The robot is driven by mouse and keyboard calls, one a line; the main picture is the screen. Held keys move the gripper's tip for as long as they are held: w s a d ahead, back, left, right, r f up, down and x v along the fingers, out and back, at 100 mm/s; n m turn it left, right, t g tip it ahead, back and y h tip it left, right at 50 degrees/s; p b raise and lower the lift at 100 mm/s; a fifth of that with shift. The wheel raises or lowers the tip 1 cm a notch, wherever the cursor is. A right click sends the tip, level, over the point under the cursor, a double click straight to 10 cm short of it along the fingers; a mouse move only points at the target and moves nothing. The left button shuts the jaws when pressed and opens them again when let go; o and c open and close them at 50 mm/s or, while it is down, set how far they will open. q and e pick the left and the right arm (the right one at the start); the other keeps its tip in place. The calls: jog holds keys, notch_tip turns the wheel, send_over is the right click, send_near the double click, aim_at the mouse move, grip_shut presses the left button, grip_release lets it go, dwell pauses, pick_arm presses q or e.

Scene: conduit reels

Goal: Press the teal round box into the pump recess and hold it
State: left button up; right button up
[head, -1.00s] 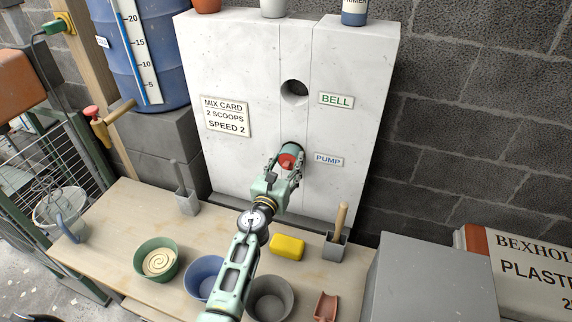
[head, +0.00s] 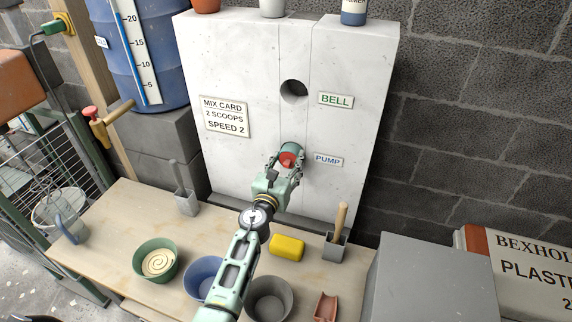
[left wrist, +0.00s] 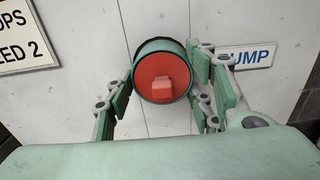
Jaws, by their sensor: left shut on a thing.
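The teal round box (head: 292,152) has a red face with a raised red block on it. It is at the white wall, left of the PUMP label (head: 328,160). My left gripper (head: 287,166) is shut on the box, with a finger on either side. In the left wrist view the box (left wrist: 163,77) sits between the fingers, its red face toward me. The pump recess is hidden behind the box, so I cannot tell how deep the box sits. My right gripper is not in view.
An empty round hole (head: 294,92) is in the white wall (head: 250,60) beside the BELL label (head: 336,99). Below, the bench holds a green bowl (head: 168,275), a blue bowl (head: 196,285), a grey bowl (head: 270,300), and a yellow sponge-like block (head: 287,246).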

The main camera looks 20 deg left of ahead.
pick_arm(q)
jog(key=shift+w+b, duration=0.45)
jog(key=shift+w, duration=0.7)
jog(key=shift+w+r, duration=0.1)
jog(key=shift+r, duration=0.1)
jog(key=o, duration=1.2)
jog(key=shift+w+f, duration=0.1)
jog(key=shift+w, duration=0.1)
jog(key=shift+s, duration=0.1)
jog(key=shift+s+f, duration=0.1)
jog(key=shift+s, duration=0.25)
jog(key=shift+s+p, duration=0.9)
jog(key=shift+s, duration=1.5)
